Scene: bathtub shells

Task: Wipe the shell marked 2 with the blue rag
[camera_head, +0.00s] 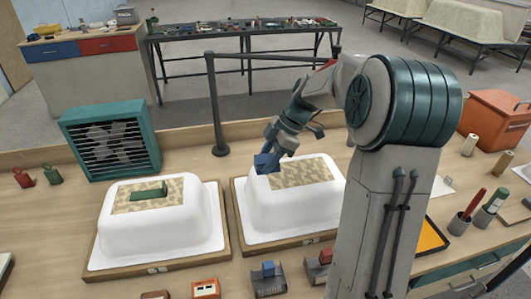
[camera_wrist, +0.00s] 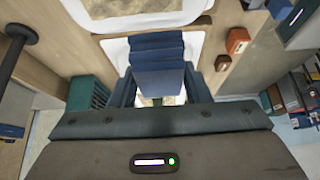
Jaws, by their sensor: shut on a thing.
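Two white bathtub shells sit on wooden boards on the bench. The left shell (camera_head: 150,228) has a speckled beige patch on top with a green block-like thing (camera_head: 149,191) lying on it. The right shell (camera_head: 290,213) has a similar bare patch (camera_head: 300,173). Small plates on the boards are too small to read, so I cannot tell which shell is marked 2. My gripper (camera_head: 274,151) is shut on the blue rag (camera_head: 266,163), at the back left of the right shell's top; contact is unclear. The rag (camera_wrist: 157,48) also shows in the wrist view.
A teal fan box (camera_head: 110,139) stands behind the left shell. A black post (camera_head: 217,110) rises behind the shells. Small boxes (camera_head: 268,279) line the front. An orange toolbox (camera_head: 495,120) and pen cups (camera_head: 462,222) are at the right.

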